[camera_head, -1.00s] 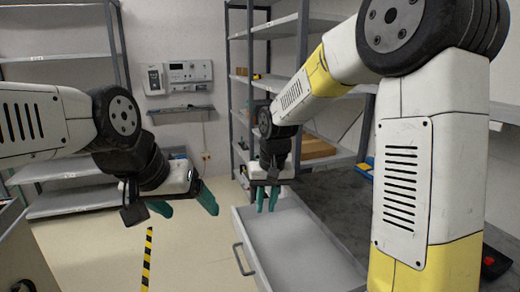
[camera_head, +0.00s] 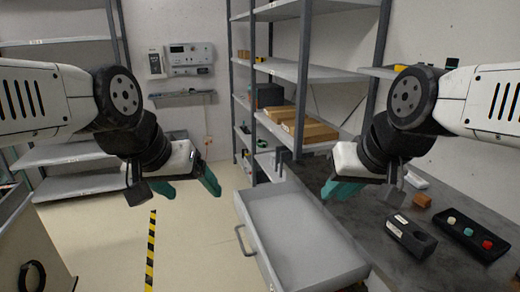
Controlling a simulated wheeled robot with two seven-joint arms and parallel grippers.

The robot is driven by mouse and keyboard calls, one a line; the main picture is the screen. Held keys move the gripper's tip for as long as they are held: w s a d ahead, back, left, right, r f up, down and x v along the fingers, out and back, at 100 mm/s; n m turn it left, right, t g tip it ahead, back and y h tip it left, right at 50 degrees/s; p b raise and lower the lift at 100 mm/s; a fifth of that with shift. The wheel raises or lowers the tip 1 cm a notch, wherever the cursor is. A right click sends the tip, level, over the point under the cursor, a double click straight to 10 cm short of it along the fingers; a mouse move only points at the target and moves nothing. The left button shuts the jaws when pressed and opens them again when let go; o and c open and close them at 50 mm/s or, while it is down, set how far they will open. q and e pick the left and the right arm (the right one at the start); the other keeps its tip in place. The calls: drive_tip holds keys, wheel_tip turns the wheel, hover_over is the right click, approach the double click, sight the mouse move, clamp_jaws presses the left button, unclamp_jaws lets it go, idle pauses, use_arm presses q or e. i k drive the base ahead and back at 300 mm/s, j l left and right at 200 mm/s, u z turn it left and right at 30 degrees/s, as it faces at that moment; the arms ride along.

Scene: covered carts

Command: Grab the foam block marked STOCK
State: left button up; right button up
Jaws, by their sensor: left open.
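No block with a readable STOCK mark shows. My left gripper (camera_head: 190,190) is open and empty, its teal fingers apart above the floor, left of the open drawer. My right gripper (camera_head: 338,190) hangs over the right edge of the open drawer; its teal fingers overlap, so I cannot tell whether it is open. The grey drawer (camera_head: 305,245) is pulled out, and its visible inside looks empty. A small orange-brown block (camera_head: 422,200) sits on the dark worktop at the right; no mark on it is readable.
Shelves with cardboard boxes (camera_head: 300,127) stand behind. A cart (camera_head: 30,245) is at the left. The floor between is free.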

sight(409, 234)
drive_tip(key=z, duration=1.45)
drive_tip(key=k+j, duration=0.15)
drive_tip(key=j, duration=1.7)
drive_tip(key=i+j+u, duration=0.1)
drive_tip(key=i+j, duration=0.25)
drive_tip(key=j, duration=0.1)
